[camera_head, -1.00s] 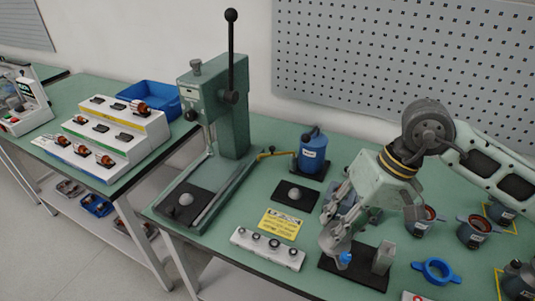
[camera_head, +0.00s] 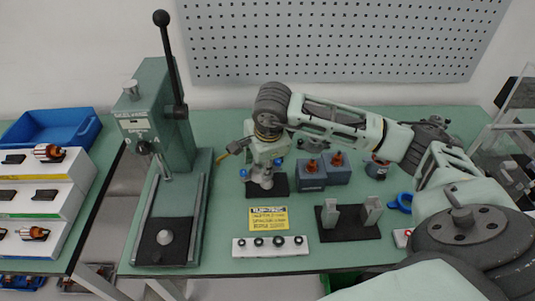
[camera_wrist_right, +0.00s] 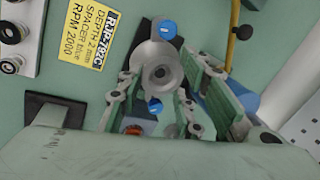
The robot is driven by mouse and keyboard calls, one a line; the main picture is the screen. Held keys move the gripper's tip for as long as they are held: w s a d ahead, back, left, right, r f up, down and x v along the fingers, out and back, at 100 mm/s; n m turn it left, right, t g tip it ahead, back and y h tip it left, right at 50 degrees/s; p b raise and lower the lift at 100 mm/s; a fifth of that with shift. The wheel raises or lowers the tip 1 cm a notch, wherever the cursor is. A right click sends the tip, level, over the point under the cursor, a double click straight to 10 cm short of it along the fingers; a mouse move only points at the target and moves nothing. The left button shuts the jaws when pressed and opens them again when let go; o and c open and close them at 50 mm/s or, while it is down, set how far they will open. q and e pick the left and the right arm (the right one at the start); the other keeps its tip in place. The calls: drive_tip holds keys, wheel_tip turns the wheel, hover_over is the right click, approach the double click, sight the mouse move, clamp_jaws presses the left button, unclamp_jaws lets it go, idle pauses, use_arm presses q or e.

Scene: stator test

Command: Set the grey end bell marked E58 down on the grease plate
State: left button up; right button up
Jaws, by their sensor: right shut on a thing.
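The grey end bell (camera_head: 261,182) is a round part with a central hole and blue tabs; its E58 marking is not legible. It also shows in the right wrist view (camera_wrist_right: 150,58). My right gripper (camera_head: 262,170) is shut on it from above, its fingers on the bell's sides in the wrist view (camera_wrist_right: 157,88). The black grease plate (camera_head: 282,188) lies directly under the bell and is partly hidden by it. I cannot tell whether the bell touches the plate. My left gripper is not in view.
A yellow sign (camera_head: 268,218) and a white strip with several dark rings (camera_head: 270,246) lie in front. Grey-blue blocks (camera_head: 311,176) stand close on the right. A black base with two grey uprights (camera_head: 350,232) is front right. The green press (camera_head: 160,130) stands left.

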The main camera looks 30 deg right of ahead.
drive_tip(key=shift+w+d+f+m, duration=0.15)
drive_tip(key=shift+d+m, duration=0.15)
drive_tip(key=shift+m, duration=0.2)
drive_tip(key=shift+w+d+f+m, duration=0.1)
drive_tip(key=shift+d+m, duration=0.15)
drive_tip(key=shift+m, duration=0.25)
drive_tip(key=shift+w+d+f+m+h+p, duration=0.2)
drive_tip(key=shift+d+m+h+p, duration=0.1)
drive_tip(key=shift+m, duration=0.2)
drive_tip(key=shift+d+f+m+g, duration=0.1)
drive_tip(key=shift+d+m+g, duration=0.1)
drive_tip(key=shift+m+g, duration=0.15)
drive_tip(key=shift+d+f, duration=0.1)
drive_tip(key=shift+f, duration=0.25)
drive_tip(key=shift+b+x, duration=0.7)
drive_tip(key=shift+x, duration=0.2)
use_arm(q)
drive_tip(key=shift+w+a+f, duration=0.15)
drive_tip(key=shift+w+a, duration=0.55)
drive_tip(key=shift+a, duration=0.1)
use_arm(e)
drive_tip(key=shift+s+f, duration=0.1)
drive_tip(key=shift+s, duration=0.05)
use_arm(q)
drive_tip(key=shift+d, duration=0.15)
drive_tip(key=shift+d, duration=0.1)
